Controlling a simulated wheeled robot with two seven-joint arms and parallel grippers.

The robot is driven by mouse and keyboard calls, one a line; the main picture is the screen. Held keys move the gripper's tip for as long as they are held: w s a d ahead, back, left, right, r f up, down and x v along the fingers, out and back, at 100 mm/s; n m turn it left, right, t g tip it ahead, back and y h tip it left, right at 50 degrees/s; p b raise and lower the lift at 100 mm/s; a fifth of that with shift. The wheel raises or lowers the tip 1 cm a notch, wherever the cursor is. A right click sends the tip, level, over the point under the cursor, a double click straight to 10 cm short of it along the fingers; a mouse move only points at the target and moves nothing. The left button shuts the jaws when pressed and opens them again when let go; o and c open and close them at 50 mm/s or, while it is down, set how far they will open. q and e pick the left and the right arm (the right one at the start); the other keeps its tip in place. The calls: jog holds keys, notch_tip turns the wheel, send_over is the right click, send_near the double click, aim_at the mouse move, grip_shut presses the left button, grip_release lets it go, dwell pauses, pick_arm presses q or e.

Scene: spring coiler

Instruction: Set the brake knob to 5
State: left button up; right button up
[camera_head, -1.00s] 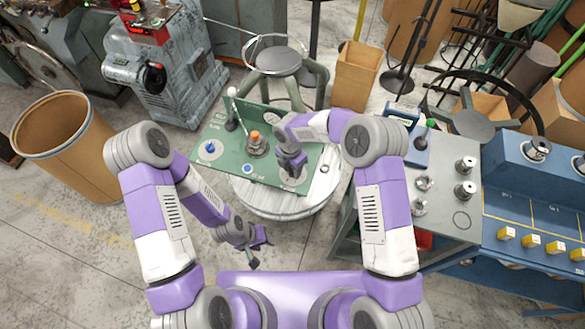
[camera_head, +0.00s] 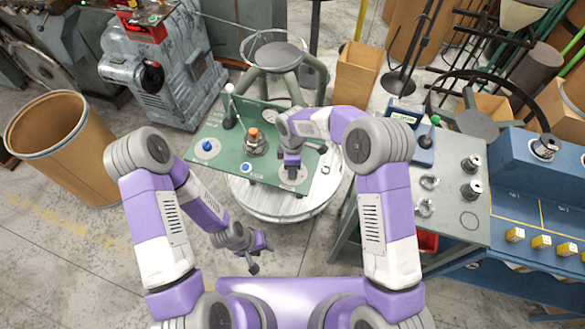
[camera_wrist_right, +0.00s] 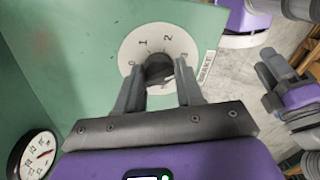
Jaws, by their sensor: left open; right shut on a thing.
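The brake knob (camera_wrist_right: 160,70) is a dark knob at the middle of a white round dial on the green panel. In the right wrist view the dial (camera_wrist_right: 138,47) shows 0, 1, 2 and 3, with a BRAKE label beside it. The other digits are hidden behind my fingers. My right gripper (camera_wrist_right: 160,82) is shut on the knob, one finger on each side. The head view shows my right gripper (camera_head: 291,168) over the dial at the right of the green panel (camera_head: 215,165).
The panel also has a blue knob (camera_head: 206,146), an orange-topped post (camera_head: 254,140), a black lever (camera_head: 230,110) and a blue button (camera_head: 247,168). A round stand (camera_head: 270,205) is under it. A side table (camera_head: 455,220) stands right, a bin (camera_head: 65,150) left.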

jog(key=m+b, duration=0.1)
jog(key=m, duration=0.3)
jog(key=shift+w+m, duration=0.15)
jog(key=shift+m, duration=0.15)
jog(key=m+b, duration=0.1)
jog(key=m, duration=0.4)
jog(key=shift+r+y, duration=0.1)
jog(key=shift+y, duration=0.2)
jog(key=m, duration=0.5)
jog(key=shift+d+t+b, duration=0.1)
jog(key=shift+t+b, duration=0.2)
jog(key=shift+b, duration=0.1)
jog(key=m, duration=0.5)
jog(key=shift+d, duration=0.1)
jog(key=o, duration=1)
